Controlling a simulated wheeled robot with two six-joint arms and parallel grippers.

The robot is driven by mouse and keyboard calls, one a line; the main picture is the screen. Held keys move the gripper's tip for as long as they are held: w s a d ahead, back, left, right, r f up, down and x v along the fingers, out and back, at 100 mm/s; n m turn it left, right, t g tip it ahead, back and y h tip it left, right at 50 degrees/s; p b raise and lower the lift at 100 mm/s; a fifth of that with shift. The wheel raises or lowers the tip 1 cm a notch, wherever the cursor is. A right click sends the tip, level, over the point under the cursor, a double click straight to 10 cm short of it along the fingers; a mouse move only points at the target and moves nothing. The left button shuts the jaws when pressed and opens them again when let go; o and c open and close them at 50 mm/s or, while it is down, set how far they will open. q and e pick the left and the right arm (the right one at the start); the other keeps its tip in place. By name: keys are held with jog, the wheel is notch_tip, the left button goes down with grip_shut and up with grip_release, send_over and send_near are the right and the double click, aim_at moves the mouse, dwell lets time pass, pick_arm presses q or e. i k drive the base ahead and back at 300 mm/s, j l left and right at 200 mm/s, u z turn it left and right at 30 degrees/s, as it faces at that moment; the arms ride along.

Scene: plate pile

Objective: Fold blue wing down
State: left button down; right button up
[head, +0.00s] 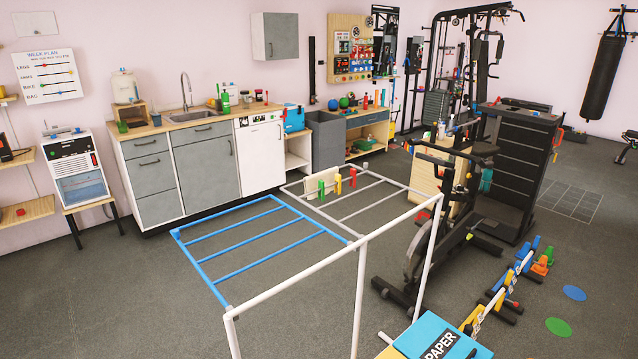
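The blue wing (255,265) is a blue rectangular frame with several cross bars. It sticks out, roughly level, toward the cabinets from the left part of a white rack's top bar (300,274). A similar grey wing (385,209) sticks out beside it on the right, also roughly level. White legs (358,300) run down from the top bar; their lower ends are partly out of view. Neither of my grippers is in view.
Grey cabinets with a sink (192,115) stand behind the blue wing. Coloured upright pieces (338,184) show at the grey wing's far part. An exercise bike (445,225) stands close on the right. A blue paper box (440,338) is at the bottom. Floor left of the rack is clear.

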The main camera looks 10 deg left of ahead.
aim_at(210, 284)
jog(key=i+j+z, duration=0.15)
jog(key=j, duration=0.45)
jog(key=i+j+z, duration=0.15)
jog(key=j, duration=0.45)
jog(key=j+z, duration=0.1)
jog(key=j, duration=0.5)
